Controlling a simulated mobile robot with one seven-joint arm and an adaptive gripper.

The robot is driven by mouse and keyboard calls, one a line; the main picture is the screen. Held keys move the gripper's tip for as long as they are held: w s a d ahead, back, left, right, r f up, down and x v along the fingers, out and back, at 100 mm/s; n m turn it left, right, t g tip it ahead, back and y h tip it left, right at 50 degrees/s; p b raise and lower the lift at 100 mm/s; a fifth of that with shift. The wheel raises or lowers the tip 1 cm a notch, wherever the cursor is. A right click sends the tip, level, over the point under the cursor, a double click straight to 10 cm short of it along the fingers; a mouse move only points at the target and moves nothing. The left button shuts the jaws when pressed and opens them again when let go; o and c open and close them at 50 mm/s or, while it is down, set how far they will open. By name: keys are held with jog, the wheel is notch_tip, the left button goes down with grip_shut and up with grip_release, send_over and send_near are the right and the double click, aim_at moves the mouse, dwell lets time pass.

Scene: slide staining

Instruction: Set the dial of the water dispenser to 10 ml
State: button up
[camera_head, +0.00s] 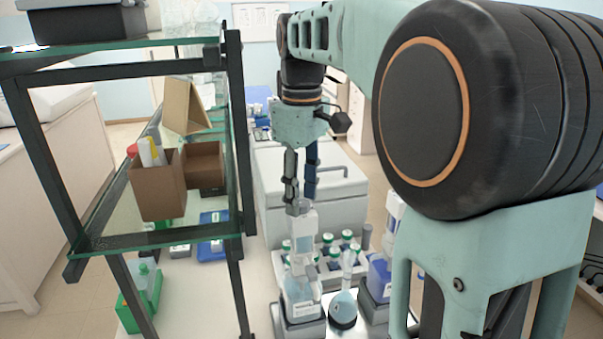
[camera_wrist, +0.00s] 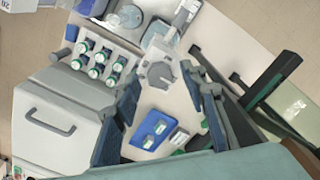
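A bottle-top dispenser with a white-grey head (camera_head: 303,240) stands upright on a clear bottle (camera_head: 301,296) directly below my gripper (camera_head: 301,205). In the wrist view its grey head, with a round dial-like part (camera_wrist: 160,74), lies between and just beyond the fingertips. My gripper (camera_wrist: 160,84) points down and is open, one finger on each side of the head. I cannot tell whether either finger touches it. The dial's markings and setting are too small to read. No label is readable to tell which liquid it holds.
A rack of green-capped bottles (camera_head: 334,262) stands close behind and right. A second dispenser (camera_head: 393,212) on a blue bottle and a small flask (camera_head: 343,308) stand to the right. A glass shelf with a black frame (camera_head: 236,130) rises close on the left. Blue trays (camera_wrist: 154,130) lie nearby.

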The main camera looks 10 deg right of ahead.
aim_at(302, 203)
notch_tip(302, 203, up, 12)
jog(key=shift+f, duration=0.25)
dwell(0.4)
